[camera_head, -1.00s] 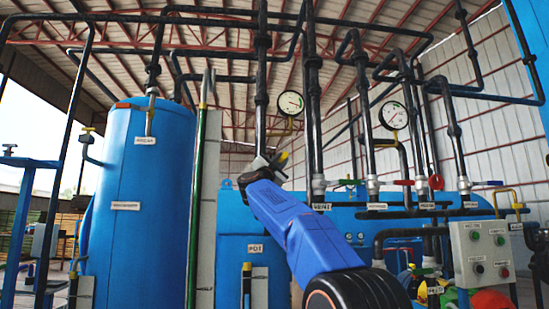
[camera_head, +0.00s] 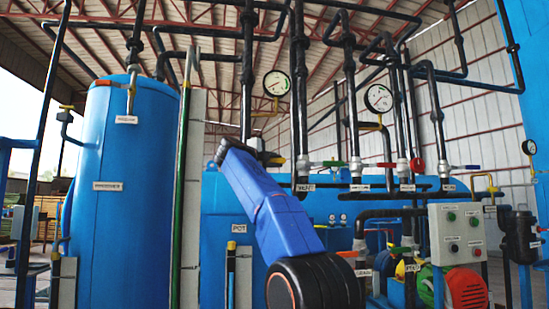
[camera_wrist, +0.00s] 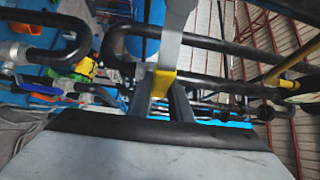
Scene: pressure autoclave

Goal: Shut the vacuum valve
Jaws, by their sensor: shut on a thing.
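My gripper (camera_wrist: 163,105) shows in the wrist view, with its two dark fingers closed around a yellow grip (camera_wrist: 163,82). A flat grey bar runs up from this grip, so it looks like a valve's lever handle. In the head view my gripper (camera_head: 256,152) is up at the pipes in front of the blue vessel, left of the VENT label. A bit of dark and yellow shows just right of it. My wrist hides most of the handle and its valve body there. I cannot read a vacuum label, so I cannot tell from lettering which valve this is.
Black vertical pipes (camera_head: 302,90) and two round gauges (camera_head: 276,83) stand close around my gripper. Valves with red, green and blue handles line the right. A grey control box (camera_head: 457,234) stands front right. A tall blue tank (camera_head: 125,200) is at left.

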